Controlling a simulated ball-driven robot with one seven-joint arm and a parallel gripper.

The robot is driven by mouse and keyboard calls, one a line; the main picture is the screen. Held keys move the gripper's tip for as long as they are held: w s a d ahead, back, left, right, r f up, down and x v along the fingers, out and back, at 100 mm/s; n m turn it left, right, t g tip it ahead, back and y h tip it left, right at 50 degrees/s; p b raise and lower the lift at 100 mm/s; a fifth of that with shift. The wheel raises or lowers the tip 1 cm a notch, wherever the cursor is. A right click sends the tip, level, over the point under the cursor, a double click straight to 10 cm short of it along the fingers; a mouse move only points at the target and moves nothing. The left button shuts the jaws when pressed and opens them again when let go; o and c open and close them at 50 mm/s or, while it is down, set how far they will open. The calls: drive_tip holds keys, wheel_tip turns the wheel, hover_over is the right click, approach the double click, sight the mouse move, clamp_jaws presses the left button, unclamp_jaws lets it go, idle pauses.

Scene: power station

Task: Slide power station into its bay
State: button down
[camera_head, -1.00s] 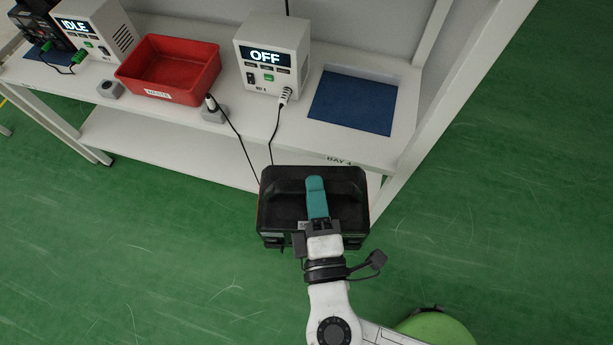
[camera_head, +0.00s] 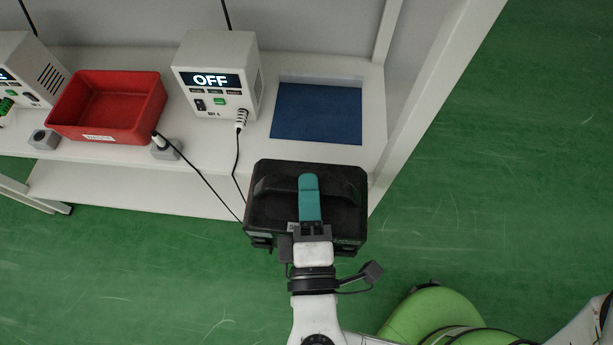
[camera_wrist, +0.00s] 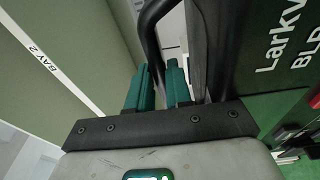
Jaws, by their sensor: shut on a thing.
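The power station (camera_head: 349,222) is a black box with a top carry handle (camera_head: 275,186). My gripper (camera_head: 309,186) is shut on that handle; its teal fingers also close around the black handle in the wrist view (camera_wrist: 160,85). The power station hangs in front of the bench's front edge and hides part of it. The blue-floored bay (camera_head: 317,113) is empty, just beyond the power station and slightly right of it. Part of the power station's lettered side (camera_wrist: 285,50) shows at the right of the wrist view.
A white charger unit (camera_head: 215,75) reading OFF stands left of the bay, with a plugged cable. A grey holder (camera_head: 170,150) with another cable and a red bin (camera_head: 105,110) are further left. A white frame post (camera_head: 425,100) bounds the bay side at right.

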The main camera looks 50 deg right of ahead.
drive_tip(key=s+d+f+p+x, duration=0.1)
drive_tip(key=x, duration=1.5)
drive_tip(key=s+d+f+p+x, duration=0.1)
drive_tip(key=s+d+x, duration=0.1)
drive_tip(key=x, duration=1.5)
drive_tip(key=shift+d+f, duration=0.2)
drive_tip(key=shift+f, duration=0.05)
idle(1.1)
drive_tip(key=shift+f+b, duration=0.65)
drive_tip(key=shift+b, duration=0.15)
idle(1.4)
drive_tip(key=c, duration=1)
unclamp_jaws()
drive_tip(key=shift+f, duration=0.15)
drive_tip(key=shift+o, duration=0.2)
drive_tip(key=shift+f, duration=0.1)
drive_tip(key=b+v, duration=0.2)
drive_tip(key=v, duration=0.8)
drive_tip(key=shift+s+a, duration=0.25)
drive_tip(key=shift+s, duration=0.1)
